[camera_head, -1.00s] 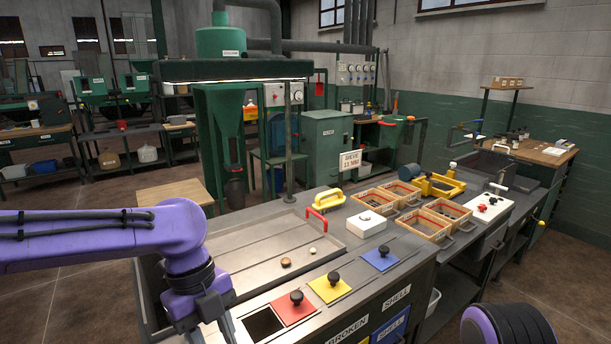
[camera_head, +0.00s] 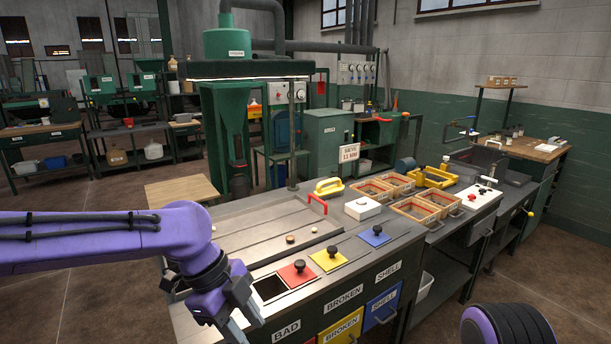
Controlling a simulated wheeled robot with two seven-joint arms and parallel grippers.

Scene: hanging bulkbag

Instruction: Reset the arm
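My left arm comes in from the left, and its gripper (camera_head: 250,322) points down beside the front left corner of the steel workbench. Its fingertips run toward the bottom edge, and I cannot tell whether they are apart. I see nothing held in it. Part of my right arm (camera_head: 507,328) shows at the bottom right; its gripper is out of view. A red (camera_head: 297,273), a yellow (camera_head: 328,259) and a blue lid (camera_head: 374,236) with black knobs lie along the front.
An open dark square hole (camera_head: 269,288) is left of the red lid. Wooden sieve boxes (camera_head: 414,209), a white box (camera_head: 362,208) and a yellow-handled tool (camera_head: 328,187) stand farther back. Labelled drawers (camera_head: 342,326) face front. The floor at right is clear.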

